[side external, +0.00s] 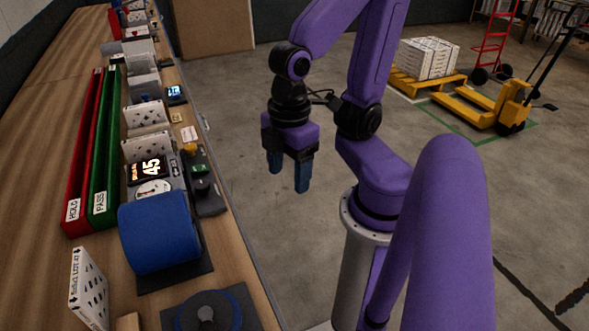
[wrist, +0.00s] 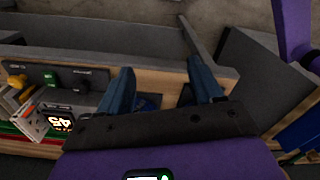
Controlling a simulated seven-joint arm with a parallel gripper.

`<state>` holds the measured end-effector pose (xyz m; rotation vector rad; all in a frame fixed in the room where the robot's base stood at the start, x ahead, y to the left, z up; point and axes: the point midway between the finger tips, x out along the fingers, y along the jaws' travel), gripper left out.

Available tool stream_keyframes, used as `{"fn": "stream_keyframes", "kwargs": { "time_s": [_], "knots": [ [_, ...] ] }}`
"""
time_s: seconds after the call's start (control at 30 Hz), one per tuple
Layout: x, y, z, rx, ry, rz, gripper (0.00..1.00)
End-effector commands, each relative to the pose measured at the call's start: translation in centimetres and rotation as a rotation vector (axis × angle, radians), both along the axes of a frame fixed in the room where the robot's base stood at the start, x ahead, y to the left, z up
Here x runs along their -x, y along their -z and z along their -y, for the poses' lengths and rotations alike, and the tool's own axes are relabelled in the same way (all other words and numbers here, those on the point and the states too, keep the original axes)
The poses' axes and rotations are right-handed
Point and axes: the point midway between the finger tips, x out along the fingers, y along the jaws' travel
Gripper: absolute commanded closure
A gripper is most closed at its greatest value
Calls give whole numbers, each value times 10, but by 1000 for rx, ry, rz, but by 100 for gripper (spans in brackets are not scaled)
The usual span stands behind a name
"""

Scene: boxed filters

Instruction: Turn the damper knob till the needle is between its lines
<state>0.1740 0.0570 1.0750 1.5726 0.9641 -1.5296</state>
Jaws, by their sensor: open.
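My gripper (side external: 289,178) hangs with its two blue fingers apart and empty, to the right of the bench and clear of it. In the wrist view my gripper (wrist: 160,72) also shows spread fingers with nothing between them. A dark control panel (side external: 207,190) lies along the bench edge, with a dark round knob (side external: 201,187) and a small green display. A white dial (side external: 153,188) sits left of it, partly hidden by a blue roll. Its needle and lines are too small to read. The panel (wrist: 62,75) is at the left of the wrist view.
The blue roll (side external: 158,232) stands on a dark base in front of the dial. Red (side external: 82,160) and green (side external: 106,150) troughs run along the bench. A display (side external: 151,168) reads 45. Open floor lies right of the bench.

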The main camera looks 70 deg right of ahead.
Motion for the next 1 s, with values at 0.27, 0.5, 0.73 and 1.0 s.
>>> {"fn": "stream_keyframes", "kwargs": {
  "time_s": [0.27,0.5,0.73,1.0],
  "knots": [
    [10,3,3,-2,1,0,35],
    [10,3,3,-2,2,0,35],
    [10,3,3,-2,2,0,35],
    [10,3,3,-2,2,0,35]
  ]
}}
